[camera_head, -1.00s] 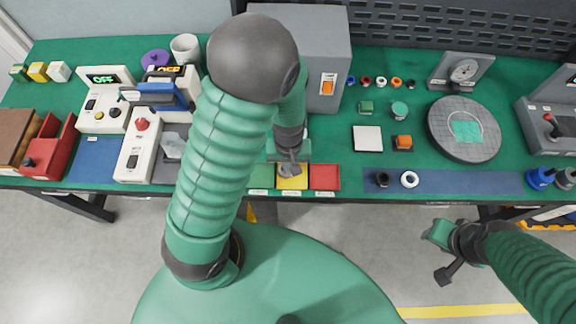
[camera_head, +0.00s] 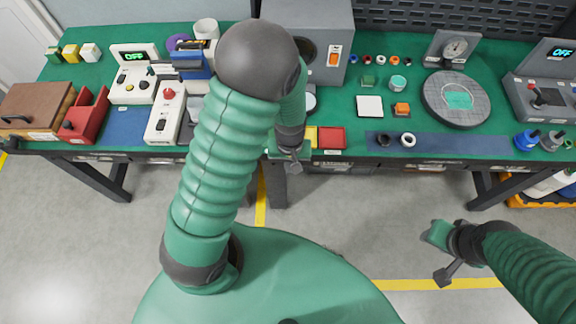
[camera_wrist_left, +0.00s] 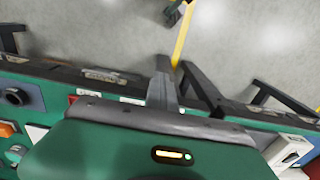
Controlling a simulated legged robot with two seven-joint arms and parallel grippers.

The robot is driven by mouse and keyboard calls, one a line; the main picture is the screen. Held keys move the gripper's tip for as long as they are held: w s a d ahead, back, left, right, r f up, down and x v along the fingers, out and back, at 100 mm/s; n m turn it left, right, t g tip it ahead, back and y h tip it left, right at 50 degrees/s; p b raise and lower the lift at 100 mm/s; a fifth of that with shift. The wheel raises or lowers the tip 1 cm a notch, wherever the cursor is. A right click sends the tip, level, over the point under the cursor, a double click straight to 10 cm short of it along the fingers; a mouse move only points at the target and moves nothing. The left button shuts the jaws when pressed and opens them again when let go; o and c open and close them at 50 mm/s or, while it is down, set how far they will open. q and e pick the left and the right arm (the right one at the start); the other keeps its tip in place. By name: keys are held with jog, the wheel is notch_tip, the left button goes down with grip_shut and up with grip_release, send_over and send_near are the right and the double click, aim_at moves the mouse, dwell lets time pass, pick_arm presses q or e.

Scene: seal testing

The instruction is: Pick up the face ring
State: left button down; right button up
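Two small rings lie on the blue strip at the table's front edge in the head view, a black ring (camera_head: 383,139) and a white ring (camera_head: 408,140). I cannot tell which is the face ring. My left gripper (camera_head: 290,155) is at the table's front edge, left of both rings and apart from them. Its fingers are too small to read there, and the left wrist view shows mostly its green housing. My right gripper (camera_head: 440,255) hangs over the floor in front of the table, clear of everything. Its finger opening is unclear.
A red tray (camera_head: 331,139) and a yellow tray (camera_head: 311,137) sit beside my left gripper. A round grey plate (camera_head: 462,100), a white square pad (camera_head: 369,106) and several small coloured rings lie behind the blue strip (camera_head: 455,144). The floor in front is clear.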

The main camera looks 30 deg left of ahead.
pick_arm(q)
jog(key=c, duration=2.2)
grip_release()
jog(key=shift+w+a+f, duration=0.2)
jog(key=shift+w, duration=0.25)
jog(key=c, duration=1.4)
grip_release()
jog(key=shift+s+a+r, duration=0.15)
jog(key=shift+s+a, duration=0.2)
jog(key=shift+s, duration=0.05)
jog(key=shift+c, duration=0.2)
jog(key=o, duration=1)
jog(key=shift+w+d, duration=0.2)
jog(key=shift+d, duration=0.2)
jog(key=shift+s+a, duration=0.1)
